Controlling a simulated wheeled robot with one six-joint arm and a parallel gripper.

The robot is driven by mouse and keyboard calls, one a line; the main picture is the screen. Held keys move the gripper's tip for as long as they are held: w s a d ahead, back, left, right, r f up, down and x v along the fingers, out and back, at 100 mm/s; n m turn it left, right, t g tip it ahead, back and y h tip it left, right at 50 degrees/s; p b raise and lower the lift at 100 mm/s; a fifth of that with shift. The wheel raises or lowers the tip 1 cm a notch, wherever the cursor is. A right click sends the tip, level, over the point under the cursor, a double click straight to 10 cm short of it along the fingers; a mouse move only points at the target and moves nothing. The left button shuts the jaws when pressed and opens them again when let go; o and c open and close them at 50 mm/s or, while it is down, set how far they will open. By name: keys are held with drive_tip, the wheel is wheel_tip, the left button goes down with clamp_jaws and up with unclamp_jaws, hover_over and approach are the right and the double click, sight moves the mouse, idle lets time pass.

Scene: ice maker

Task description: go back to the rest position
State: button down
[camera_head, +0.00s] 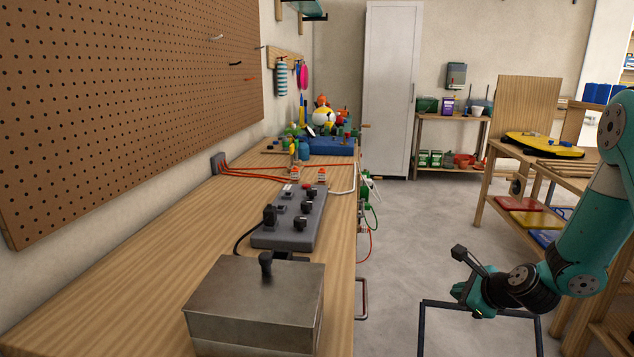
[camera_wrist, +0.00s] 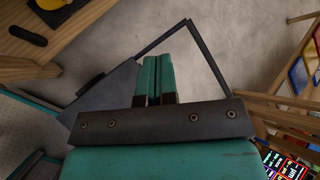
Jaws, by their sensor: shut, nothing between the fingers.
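My arm reaches in from the right side of the head view, over the floor to the right of the workbench. My gripper (camera_head: 470,297) is empty and apart from the bench. In the wrist view the two teal fingers (camera_wrist: 155,75) lie side by side, pressed together, with nothing between them. A metal box (camera_head: 256,300) with a dark knob on its lid stands at the near end of the wooden workbench (camera_head: 130,270).
A grey power strip (camera_head: 292,220) with several black plugs lies behind the box. A handle (camera_head: 362,300) sticks out from the bench's front. A wooden shelf (camera_head: 550,160) with a yellow item stands at right. Open grey floor (camera_head: 420,225) lies between.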

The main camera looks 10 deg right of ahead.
drive_tip(key=s+a+r+n+g+y+p, duration=0.2)
drive_tip(key=s+a+r+n+g, duration=0.15)
drive_tip(key=a+r+n, duration=0.6)
drive_tip(key=s+a+r+n+g+y+p, duration=0.2)
drive_tip(key=s+a+r+n, duration=0.3)
drive_tip(key=a+r+n, duration=0.4)
drive_tip(key=s+a+r+n+g+p, duration=0.1)
drive_tip(key=s+a+r+n, duration=0.1)
drive_tip(key=s+n, duration=0.3)
drive_tip(key=s+a+r+n+g+h+p, duration=0.1)
drive_tip(key=s+a+r+n, duration=0.1)
drive_tip(key=s+r+n, duration=0.3)
drive_tip(key=s+a+r+n+g+h+p, duration=0.1)
drive_tip(key=s+n, duration=0.4)
drive_tip(key=s, duration=0.5)
wheel_tip(320, 180, up, 2)
drive_tip(key=shift+a+r+g, duration=0.15)
drive_tip(key=shift+a+g, duration=0.4)
drive_tip(key=shift+a, duration=0.45)
